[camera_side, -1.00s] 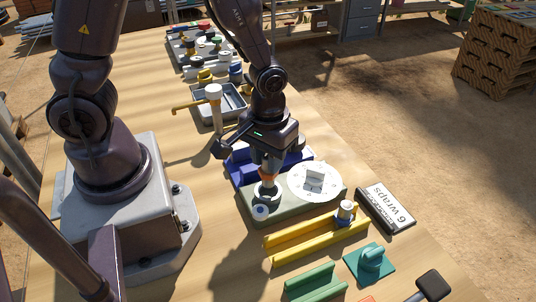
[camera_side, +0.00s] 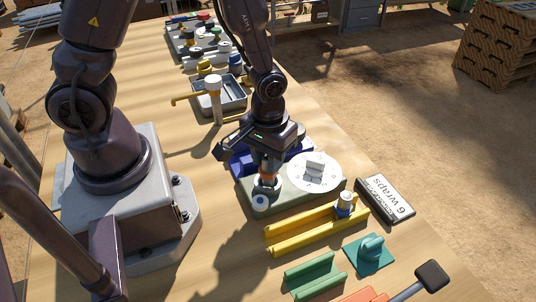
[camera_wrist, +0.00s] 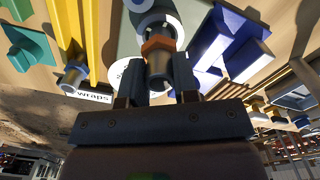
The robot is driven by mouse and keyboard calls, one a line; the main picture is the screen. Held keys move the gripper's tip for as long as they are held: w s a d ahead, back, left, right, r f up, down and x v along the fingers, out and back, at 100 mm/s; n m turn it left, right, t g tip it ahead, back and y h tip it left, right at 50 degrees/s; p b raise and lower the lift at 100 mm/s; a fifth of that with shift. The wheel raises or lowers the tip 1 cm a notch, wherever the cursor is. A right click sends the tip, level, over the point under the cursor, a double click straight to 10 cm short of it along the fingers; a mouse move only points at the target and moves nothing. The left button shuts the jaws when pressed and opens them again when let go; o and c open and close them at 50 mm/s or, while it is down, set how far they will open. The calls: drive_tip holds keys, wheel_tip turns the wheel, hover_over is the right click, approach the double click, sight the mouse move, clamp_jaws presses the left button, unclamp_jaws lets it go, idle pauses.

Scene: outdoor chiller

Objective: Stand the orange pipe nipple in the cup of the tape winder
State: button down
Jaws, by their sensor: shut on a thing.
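The tape winder (camera_side: 300,201) is a grey-green base with a white marked disc (camera_side: 336,176) and a round grey cup (camera_side: 267,187) at its left end. My gripper (camera_side: 268,168) is directly over the cup, pointing down, shut on the orange pipe nipple (camera_side: 267,178). In the wrist view the nipple (camera_wrist: 158,44) shows an orange collar and a metallic tube between the fingers. It lines up with the ring of the cup (camera_wrist: 152,18). Its lower end is at the cup's mouth; how deep it sits is hidden. The fingers (camera_wrist: 157,80) partly cover it.
A blue holder (camera_side: 240,157) stands close behind the winder. Yellow rails (camera_side: 300,237) with a grey fitting (camera_side: 344,202) lie in front. A "6 wraps" sign (camera_side: 388,198), teal block (camera_side: 370,254) and green channel (camera_side: 315,274) are nearby. A grey tray (camera_side: 233,95) with an upright post is behind.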

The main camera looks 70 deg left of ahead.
drive_tip(key=shift+f, duration=0.75)
drive_tip(key=shift+c, duration=1.6)
unclamp_jaws()
drive_tip(key=shift+r, duration=3.45)
wheel_tip(320, 180, up, 13)
